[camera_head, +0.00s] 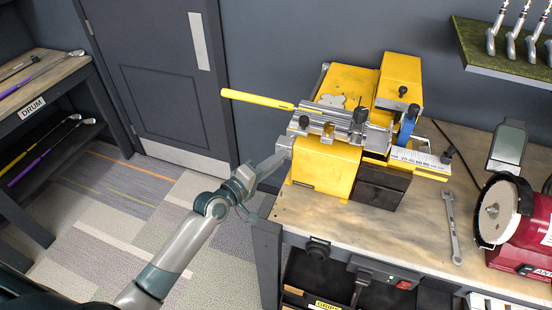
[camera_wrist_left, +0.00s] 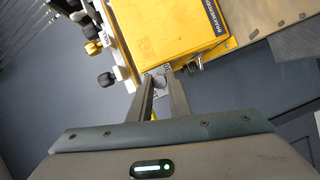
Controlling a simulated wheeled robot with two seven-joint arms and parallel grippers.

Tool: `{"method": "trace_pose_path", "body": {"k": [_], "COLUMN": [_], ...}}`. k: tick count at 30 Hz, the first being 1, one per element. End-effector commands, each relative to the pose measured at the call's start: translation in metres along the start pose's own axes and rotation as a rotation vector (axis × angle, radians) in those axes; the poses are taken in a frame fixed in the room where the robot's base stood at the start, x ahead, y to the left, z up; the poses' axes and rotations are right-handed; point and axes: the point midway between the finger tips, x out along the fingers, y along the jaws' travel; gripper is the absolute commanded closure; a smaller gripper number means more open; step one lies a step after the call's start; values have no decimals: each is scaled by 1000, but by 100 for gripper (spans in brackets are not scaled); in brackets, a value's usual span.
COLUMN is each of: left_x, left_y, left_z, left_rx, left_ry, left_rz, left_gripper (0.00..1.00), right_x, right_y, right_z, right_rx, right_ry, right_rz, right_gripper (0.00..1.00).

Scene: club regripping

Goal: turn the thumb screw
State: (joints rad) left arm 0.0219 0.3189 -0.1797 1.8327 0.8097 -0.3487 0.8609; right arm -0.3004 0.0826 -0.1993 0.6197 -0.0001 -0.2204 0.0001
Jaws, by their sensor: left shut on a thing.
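The yellow clamping machine (camera_head: 330,165) stands on the workbench, with a steel clamp on top and a yellow-gripped club (camera_head: 258,98) lying across it. My left gripper (camera_head: 284,146) reaches the machine's left side, near the top edge of its yellow block. In the left wrist view, my left gripper (camera_wrist_left: 161,74) is shut on a small grey piece, the thumb screw (camera_wrist_left: 159,82), at the edge of the yellow block (camera_wrist_left: 180,30). The fingers hide most of the screw in the head view. My right gripper is not in view.
A wrench (camera_head: 453,228) and a red bench grinder (camera_head: 520,225) are on the bench (camera_head: 400,245) to the right. A rack with clubs (camera_head: 50,80) stands at far left. The floor between is clear.

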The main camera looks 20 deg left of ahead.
Motion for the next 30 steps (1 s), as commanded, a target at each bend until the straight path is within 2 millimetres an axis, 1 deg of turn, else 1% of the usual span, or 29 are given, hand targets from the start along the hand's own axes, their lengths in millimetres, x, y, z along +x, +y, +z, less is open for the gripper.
{"method": "trace_pose_path", "body": {"k": [21,30], "left_x": [0,1], "left_y": [2,3], "left_z": [3,5], "left_rx": [628,858], "left_ry": [-4,-5], "left_rz": [-262,-359], "left_gripper": [100,100], "right_x": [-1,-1], "right_y": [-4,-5], "right_z": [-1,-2], "right_rx": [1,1], "right_ry": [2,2], "right_rz": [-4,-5], "right_gripper": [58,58]}}
